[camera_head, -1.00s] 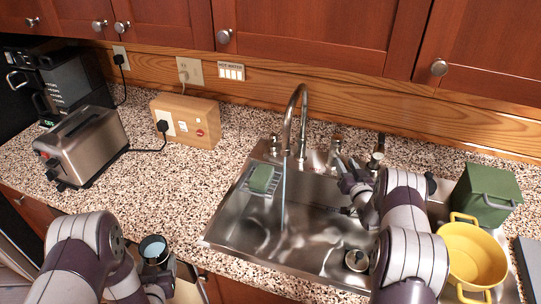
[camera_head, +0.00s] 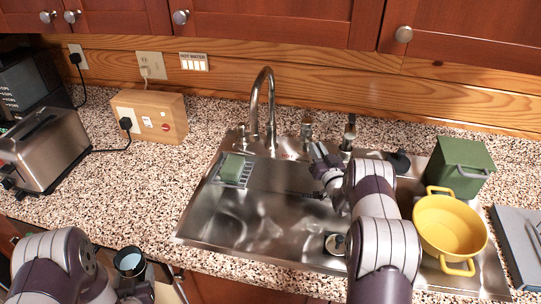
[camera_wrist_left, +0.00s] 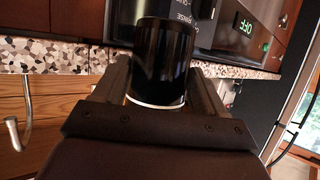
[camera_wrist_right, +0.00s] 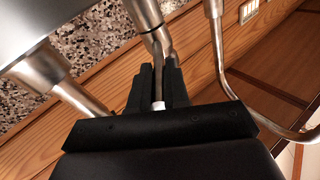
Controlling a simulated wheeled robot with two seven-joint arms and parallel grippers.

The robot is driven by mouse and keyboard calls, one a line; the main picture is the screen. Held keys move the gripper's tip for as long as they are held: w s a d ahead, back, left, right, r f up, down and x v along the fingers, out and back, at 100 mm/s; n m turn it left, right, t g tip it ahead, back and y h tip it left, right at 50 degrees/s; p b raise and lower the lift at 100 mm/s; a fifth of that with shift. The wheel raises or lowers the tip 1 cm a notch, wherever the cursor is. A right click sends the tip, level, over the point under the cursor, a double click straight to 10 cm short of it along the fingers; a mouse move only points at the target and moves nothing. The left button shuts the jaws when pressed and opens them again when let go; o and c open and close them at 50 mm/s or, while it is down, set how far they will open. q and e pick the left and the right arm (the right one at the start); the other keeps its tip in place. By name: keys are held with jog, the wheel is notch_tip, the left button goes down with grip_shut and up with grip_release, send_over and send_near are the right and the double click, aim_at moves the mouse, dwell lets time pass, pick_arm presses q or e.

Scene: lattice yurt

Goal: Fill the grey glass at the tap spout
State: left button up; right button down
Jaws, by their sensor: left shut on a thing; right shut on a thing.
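The grey glass (camera_head: 130,262) is upright at the lower left of the head view, in front of the counter. My left gripper (camera_head: 136,288) is shut on it; it looks dark in the left wrist view (camera_wrist_left: 160,62). Its inside looks bluish, and I cannot tell its water level. The tap spout (camera_head: 265,85) arches over the sink, far from the glass, with no stream visible below it. My right gripper (camera_head: 320,158) is beside the tap. In the right wrist view (camera_wrist_right: 160,85) it is shut on a thin metal lever (camera_wrist_right: 158,92), partly hidden by the fingers.
The steel sink (camera_head: 215,225) holds a green sponge on a rack (camera_head: 232,168) at left. A yellow pot (camera_head: 449,232) and green box (camera_head: 462,165) stand at right. A toaster (camera_head: 42,150) and wooden box (camera_head: 150,115) are at left. Counter between toaster and sink is clear.

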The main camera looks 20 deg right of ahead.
pick_arm(q)
notch_tip(320, 180, down, 2)
jog(key=shift+f+b, duration=0.1)
jog(key=shift+b, duration=0.3)
pick_arm(e)
jog(key=shift+f+t, duration=0.3)
jog(key=shift+f, duration=0.05)
jog(key=shift+r, duration=0.15)
jog(key=c, duration=1.1)
grip_release()
pick_arm(q)
jog(key=shift+f+b, duration=0.65)
jog(key=shift+b, duration=0.05)
pick_arm(e)
jog(key=s+f, duration=0.2)
jog(key=s, duration=0.9)
jog(key=shift+s+a, duration=0.2)
jog(key=shift+s, duration=0.2)
